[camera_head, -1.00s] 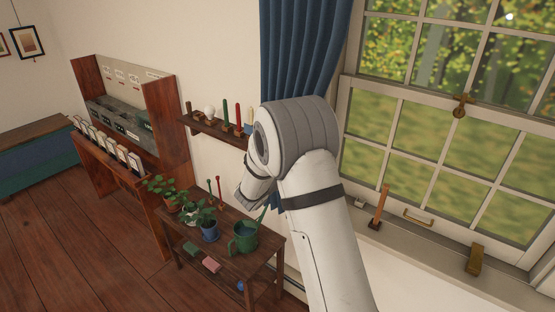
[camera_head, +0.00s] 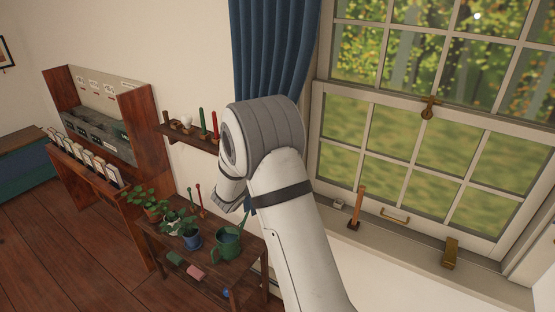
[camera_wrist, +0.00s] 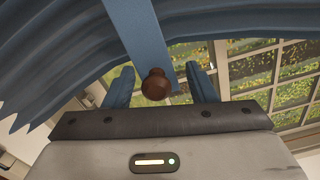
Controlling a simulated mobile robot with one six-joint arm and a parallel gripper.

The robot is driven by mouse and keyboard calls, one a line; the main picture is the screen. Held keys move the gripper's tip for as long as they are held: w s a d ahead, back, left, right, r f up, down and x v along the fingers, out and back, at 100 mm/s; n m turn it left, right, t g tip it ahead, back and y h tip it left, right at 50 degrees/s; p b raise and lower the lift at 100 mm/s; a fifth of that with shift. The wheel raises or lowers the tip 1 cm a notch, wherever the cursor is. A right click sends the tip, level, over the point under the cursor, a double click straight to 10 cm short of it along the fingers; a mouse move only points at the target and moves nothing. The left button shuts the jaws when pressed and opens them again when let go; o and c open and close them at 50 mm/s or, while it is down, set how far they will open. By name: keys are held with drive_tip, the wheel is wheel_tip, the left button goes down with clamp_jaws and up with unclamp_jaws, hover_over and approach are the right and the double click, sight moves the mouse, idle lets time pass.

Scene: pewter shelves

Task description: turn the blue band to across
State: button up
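The blue band (camera_wrist: 147,40) shows in the wrist view as a flat lighter-blue strip. It runs from the top edge down to a round brown knob (camera_wrist: 156,84), its lower end behind the knob. My gripper (camera_wrist: 161,70) is open, with one blue finger on each side of the knob and a visible gap on both sides. I cannot tell how deep the knob sits between the fingers. The dark blue curtain (camera_head: 275,45) hangs beside the window in the head view, and its folds fill the upper left of the wrist view. My arm hides its lower part.
A small wall shelf (camera_head: 190,138) with pegs and candles is left of my arm. Below stands a wooden table with potted plants and a green watering can (camera_head: 228,243). The window sill (camera_head: 400,232) on the right holds an orange upright stick (camera_head: 357,208) and a brass block (camera_head: 450,252).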

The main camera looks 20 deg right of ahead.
drive_tip(key=shift+r, duration=0.1)
drive_tip(key=shift+a, duration=0.15)
drive_tip(key=b+v, duration=0.2)
drive_tip(key=v, duration=0.5)
drive_tip(key=shift+s+a, duration=0.2)
drive_tip(key=shift+s, duration=0.05)
drive_tip(key=shift+d, duration=0.1)
